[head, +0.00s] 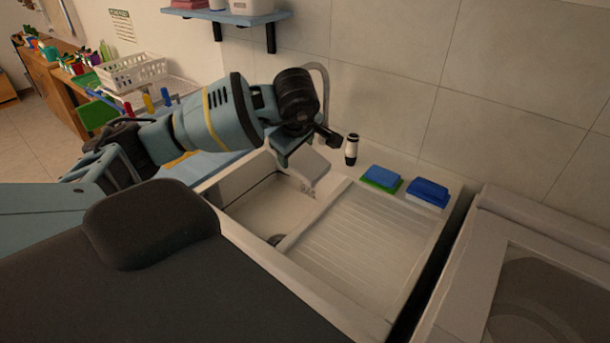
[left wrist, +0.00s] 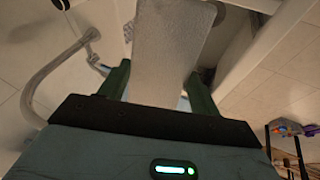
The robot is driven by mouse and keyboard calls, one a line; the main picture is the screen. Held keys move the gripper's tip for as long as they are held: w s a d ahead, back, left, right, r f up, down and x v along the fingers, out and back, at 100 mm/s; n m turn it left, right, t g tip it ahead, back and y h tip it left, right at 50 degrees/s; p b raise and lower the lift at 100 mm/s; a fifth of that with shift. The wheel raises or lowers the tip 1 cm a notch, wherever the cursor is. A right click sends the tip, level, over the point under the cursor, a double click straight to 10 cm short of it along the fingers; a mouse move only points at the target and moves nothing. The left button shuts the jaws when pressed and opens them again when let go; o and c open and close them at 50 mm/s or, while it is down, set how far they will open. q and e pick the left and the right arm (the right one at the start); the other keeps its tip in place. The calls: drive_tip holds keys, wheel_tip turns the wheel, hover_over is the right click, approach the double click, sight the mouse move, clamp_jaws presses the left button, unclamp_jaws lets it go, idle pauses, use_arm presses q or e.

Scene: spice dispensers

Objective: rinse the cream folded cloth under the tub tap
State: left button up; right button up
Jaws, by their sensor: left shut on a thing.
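The cream folded cloth (head: 305,164) hangs from my left gripper (head: 290,148) over the tub basin (head: 262,207). In the left wrist view, the cloth (left wrist: 170,50) is a flat pale strip between the two green fingers of my left gripper (left wrist: 157,88), which is shut on it. The tub tap (head: 323,78) is a pale curved pipe rising behind the gripper; its arch (left wrist: 45,78) also shows left of the cloth in the left wrist view. A small speckled patch shows at the cloth's lower edge; I cannot tell whether it is water. My right gripper is not in view.
A black-and-white bottle-like object (head: 352,149) stands at the back rim. A blue-and-green sponge (head: 382,178) and a blue block (head: 428,192) lie right of it. The ribbed drainboard (head: 365,235) is clear. A shelf (head: 225,16) hangs above; a white basket (head: 132,72) stands left.

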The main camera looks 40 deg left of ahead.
use_arm(q)
drive_tip(key=shift+a+r, duration=0.4)
drive_tip(key=shift+a, duration=0.25)
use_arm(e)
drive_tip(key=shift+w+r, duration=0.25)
use_arm(q)
drive_tip(key=shift+w+f, duration=0.1)
drive_tip(key=shift+w+a+f, duration=0.2)
drive_tip(key=shift+w+a, duration=0.6)
drive_tip(key=shift+w+a+f, duration=0.2)
drive_tip(key=shift+w+a, duration=0.6)
drive_tip(key=shift+w+a+f, duration=0.35)
drive_tip(key=shift+w+a, duration=0.1)
drive_tip(key=shift+w, duration=0.1)
drive_tip(key=w+a+f+b, duration=0.1)
drive_tip(key=w+a+b, duration=0.2)
drive_tip(key=w+a, duration=0.2)
drive_tip(key=shift+w+a+b, duration=0.3)
drive_tip(key=shift+w+b, duration=0.05)
drive_tip(key=shift+b, duration=0.05)
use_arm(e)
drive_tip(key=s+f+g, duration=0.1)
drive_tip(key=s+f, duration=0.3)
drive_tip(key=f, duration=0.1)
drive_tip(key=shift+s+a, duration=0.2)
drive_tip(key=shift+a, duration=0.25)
use_arm(q)
drive_tip(key=shift+f, duration=0.1)
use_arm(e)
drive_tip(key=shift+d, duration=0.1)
